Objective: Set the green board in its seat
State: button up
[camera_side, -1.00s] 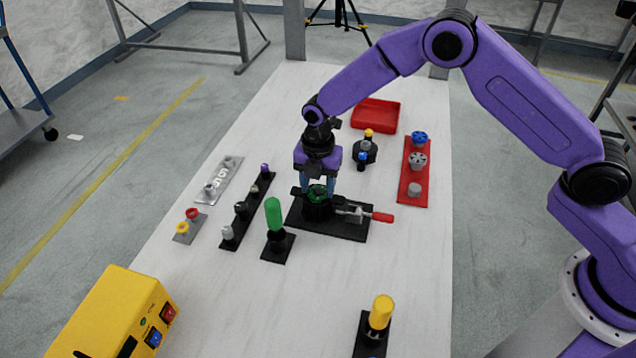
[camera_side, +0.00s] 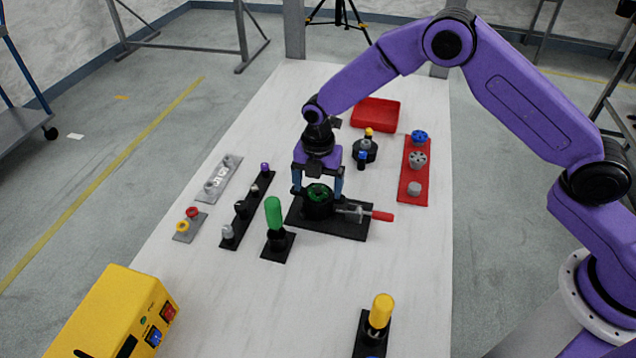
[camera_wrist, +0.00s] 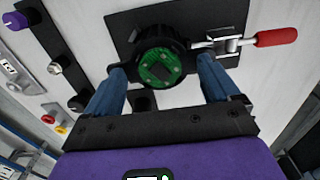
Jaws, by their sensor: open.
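The green board (camera_wrist: 160,66) is a round green disc with a dark square on it. It lies inside the round black seat (camera_wrist: 140,43) on a black base plate (camera_side: 345,225), and also shows in the side view (camera_side: 318,193). Whether it lies fully flat is too small to tell. My gripper (camera_side: 319,190) is right above the seat with its two blue fingers spread apart, one on each side of it. In the wrist view the open fingertips (camera_wrist: 162,70) stand clear of the board. A toggle clamp with a red handle (camera_wrist: 276,37) sits beside the seat.
A green-handled tool (camera_side: 273,215) stands in front of the seat on the left. A black rack of knobs (camera_side: 240,207) lies to the left. A red board with grey and blue parts (camera_side: 412,190) lies to the right, a red tray (camera_side: 376,114) behind.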

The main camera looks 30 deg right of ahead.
notch_tip(320, 180, up, 18)
jog(key=shift+f, duration=0.25)
dwell(0.6)
jog(key=s+d+m, duration=0.4)
jog(key=s+d, duration=0.2)
jog(key=s, duration=0.5)
jog(key=s+d+r+m, duration=0.1)
jog(key=s+d+m, duration=0.4)
jog(key=s, duration=0.7)
jog(key=s+d+m, duration=0.5)
jog(key=s+d, duration=0.2)
jog(key=s, duration=0.5)
jog(key=shift+s+r, duration=0.15)
jog(key=shift+r, duration=0.15)
